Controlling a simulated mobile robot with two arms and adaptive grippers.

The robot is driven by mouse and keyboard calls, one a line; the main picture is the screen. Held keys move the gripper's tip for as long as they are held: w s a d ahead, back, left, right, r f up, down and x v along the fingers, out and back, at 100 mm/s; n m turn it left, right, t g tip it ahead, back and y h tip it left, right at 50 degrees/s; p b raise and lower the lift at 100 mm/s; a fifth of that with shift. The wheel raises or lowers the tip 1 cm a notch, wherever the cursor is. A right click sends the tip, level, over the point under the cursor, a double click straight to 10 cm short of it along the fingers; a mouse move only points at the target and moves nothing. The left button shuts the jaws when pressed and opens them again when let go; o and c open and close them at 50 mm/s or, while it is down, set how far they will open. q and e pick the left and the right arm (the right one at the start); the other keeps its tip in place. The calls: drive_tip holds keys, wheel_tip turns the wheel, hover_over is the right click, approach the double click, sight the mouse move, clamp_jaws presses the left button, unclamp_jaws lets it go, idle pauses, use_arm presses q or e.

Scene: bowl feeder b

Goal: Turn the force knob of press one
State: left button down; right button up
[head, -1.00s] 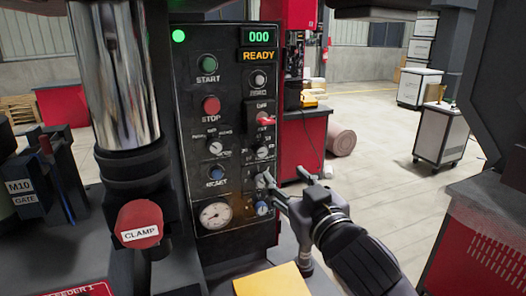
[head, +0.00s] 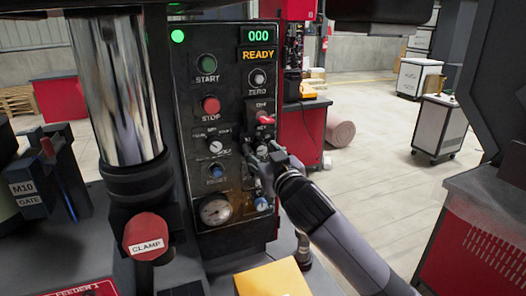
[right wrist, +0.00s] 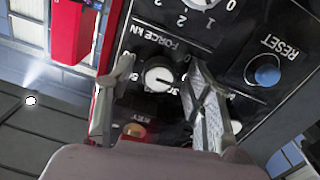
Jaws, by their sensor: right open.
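My left gripper is not in view.
A blue reset button (right wrist: 266,70) lies right of the knob in the wrist view. A red clamp cap (head: 147,235) and a yellow block (head: 272,279) are nearby.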

clamp_jaws()
idle(0.6)
drive_tip(key=m+p, duration=0.1)
drive_tip(key=m, duration=0.3)
drive_tip(key=shift+r+p, duration=0.1)
drive_tip(key=shift+p, duration=0.25)
drive_tip(key=shift+m+p, duration=1.35)
drive_tip(key=shift+m, duration=1.05)
